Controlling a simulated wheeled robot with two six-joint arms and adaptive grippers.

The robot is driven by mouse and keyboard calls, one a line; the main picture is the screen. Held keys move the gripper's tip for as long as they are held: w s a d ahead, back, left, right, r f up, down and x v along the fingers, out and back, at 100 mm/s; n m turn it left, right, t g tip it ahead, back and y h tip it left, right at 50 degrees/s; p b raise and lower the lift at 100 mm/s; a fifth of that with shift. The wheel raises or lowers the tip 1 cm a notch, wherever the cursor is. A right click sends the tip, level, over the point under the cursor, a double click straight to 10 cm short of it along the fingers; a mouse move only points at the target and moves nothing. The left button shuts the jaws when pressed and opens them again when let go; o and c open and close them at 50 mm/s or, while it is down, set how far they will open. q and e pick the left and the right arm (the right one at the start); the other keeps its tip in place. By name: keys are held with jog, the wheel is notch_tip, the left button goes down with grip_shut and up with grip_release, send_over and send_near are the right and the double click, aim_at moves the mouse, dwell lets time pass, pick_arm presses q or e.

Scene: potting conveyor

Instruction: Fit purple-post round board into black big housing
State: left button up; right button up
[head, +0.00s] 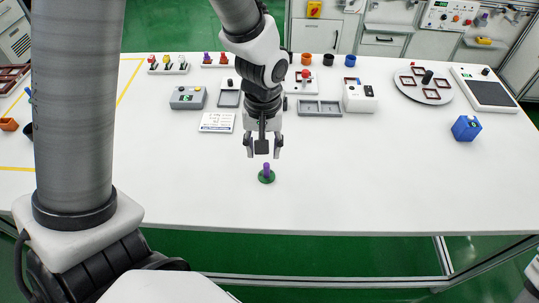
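The round board (268,179) is a small green disc with an upright purple post (266,168). It lies on the white table near the front middle. My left gripper (263,152) points down just behind and above the post in the picture, its fingers spread and apart from the board. A dark square piece shows between the fingers; I cannot tell whether it belongs to the gripper. A black round housing (328,60) stands at the back of the table. My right gripper is out of view.
An orange cup (306,59) and a blue cup (350,61) flank the black housing. A grey tray (319,108), a white turntable (407,88) and a blue block (466,128) stand further right. The front right of the table is clear.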

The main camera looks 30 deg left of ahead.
aim_at(267, 165)
pick_arm(q)
jog(key=f, duration=0.8)
jog(key=shift+w+d, duration=0.25)
jog(key=shift+w, duration=0.05)
jog(key=shift+s+r, duration=0.1)
grip_shut()
